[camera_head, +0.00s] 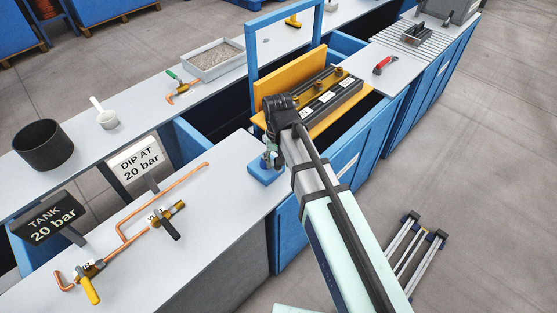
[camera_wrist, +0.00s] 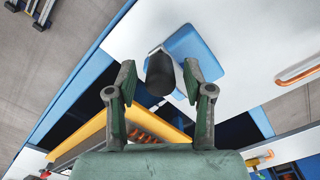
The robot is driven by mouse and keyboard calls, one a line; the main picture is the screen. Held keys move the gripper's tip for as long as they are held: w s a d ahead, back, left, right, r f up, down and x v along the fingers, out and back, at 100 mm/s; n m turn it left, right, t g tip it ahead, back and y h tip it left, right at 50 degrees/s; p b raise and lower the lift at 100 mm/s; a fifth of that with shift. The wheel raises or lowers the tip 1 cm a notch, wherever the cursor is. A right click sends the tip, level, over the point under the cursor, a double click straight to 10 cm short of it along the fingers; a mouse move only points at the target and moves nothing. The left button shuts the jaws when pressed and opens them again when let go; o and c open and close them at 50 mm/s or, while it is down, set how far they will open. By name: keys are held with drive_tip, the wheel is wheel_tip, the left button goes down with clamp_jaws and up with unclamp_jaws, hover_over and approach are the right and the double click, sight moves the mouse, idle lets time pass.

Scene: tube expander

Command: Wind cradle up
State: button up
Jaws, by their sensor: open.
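The yellow cradle (camera_head: 290,72) sits in the blue-framed tank opening, carrying a dark block with white labels and brass fittings. Part of the cradle (camera_wrist: 85,138) shows at the lower left of the wrist view. A blue winder base (camera_head: 264,172) stands on the bench edge beside the tank; it also shows in the wrist view (camera_wrist: 192,45). A black cylindrical handle (camera_wrist: 160,74) stands out from it. My gripper (camera_wrist: 160,70) is open, with one finger on each side of the handle. Contact cannot be told. In the head view my wrist hides most of the winder.
A blue upright frame (camera_head: 252,60) rises over the tank. Copper pipework with valves (camera_head: 150,215) lies on the near bench, beside the "DIP AT 20 bar" sign (camera_head: 136,160) and "TANK 20 bar" sign (camera_head: 48,217). A black pot (camera_head: 44,146) stands at left.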

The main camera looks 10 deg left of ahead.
wheel_tip(320, 180, up, 12)
idle(0.6)
drive_tip(key=s+d+f+m, duration=0.2)
drive_tip(key=s+d+f, duration=0.1)
drive_tip(key=d+f, duration=1.2)
drive_tip(key=s+d+f+m, duration=0.2)
drive_tip(key=s+d+f, duration=0.2)
drive_tip(key=d+f, duration=1.15)
drive_tip(key=s+f+g+b, duration=0.1)
drive_tip(key=s+f+g, duration=0.2)
drive_tip(key=s+f, duration=0.7)
drive_tip(key=s+f+g+b, duration=0.1)
drive_tip(key=s+f+g, duration=0.2)
drive_tip(key=s+f, duration=0.7)
drive_tip(key=s, duration=0.8)
drive_tip(key=shift+s+a+f+g, duration=0.25)
drive_tip(key=shift+s+a+g, duration=0.05)
drive_tip(key=shift+g, duration=0.1)
